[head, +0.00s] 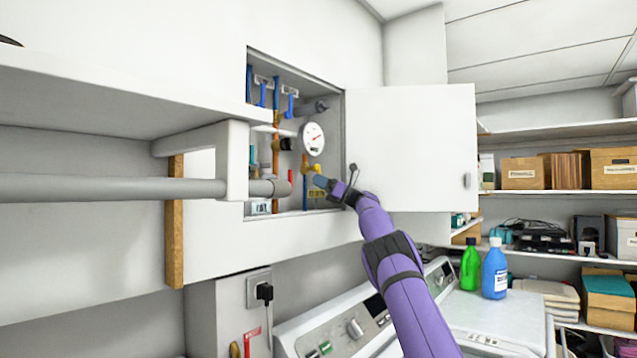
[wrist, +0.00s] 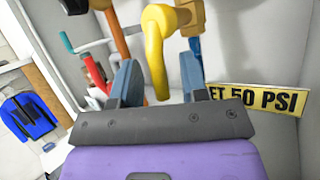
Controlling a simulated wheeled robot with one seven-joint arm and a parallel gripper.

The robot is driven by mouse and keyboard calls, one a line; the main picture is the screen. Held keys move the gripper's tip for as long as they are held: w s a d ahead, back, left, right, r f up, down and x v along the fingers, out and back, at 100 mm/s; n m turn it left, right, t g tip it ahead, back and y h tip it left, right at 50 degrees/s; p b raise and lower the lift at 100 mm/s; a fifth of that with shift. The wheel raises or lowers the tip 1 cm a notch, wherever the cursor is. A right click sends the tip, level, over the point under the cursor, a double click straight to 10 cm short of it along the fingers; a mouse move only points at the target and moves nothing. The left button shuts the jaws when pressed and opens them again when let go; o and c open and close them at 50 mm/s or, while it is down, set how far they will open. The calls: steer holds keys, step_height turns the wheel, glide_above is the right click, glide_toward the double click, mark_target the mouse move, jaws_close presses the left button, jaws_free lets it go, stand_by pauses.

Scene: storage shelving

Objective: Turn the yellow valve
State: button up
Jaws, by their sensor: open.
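The yellow valve (wrist: 168,20) fills the top middle of the wrist view, with its yellow lever (wrist: 156,62) hanging down. In the head view the valve (head: 312,168) is a small yellow patch inside the open wall cabinet, close to my gripper's tip. My gripper (wrist: 158,78) is open, with one finger on each side of the lever in the wrist view. My gripper (head: 322,182) also shows in the head view, reaching into the cabinet.
The cabinet door (head: 412,145) stands open to the right. A round gauge (head: 313,139), copper pipes and blue handles crowd the cabinet. A red handle (wrist: 67,42) is left of the valve. A yellow "50 PSI" label (wrist: 256,98) is on the right. A grey pipe (head: 110,187) runs along the left.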

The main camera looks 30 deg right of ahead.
steer(key=v, duration=1)
steer(key=shift+d, duration=0.1)
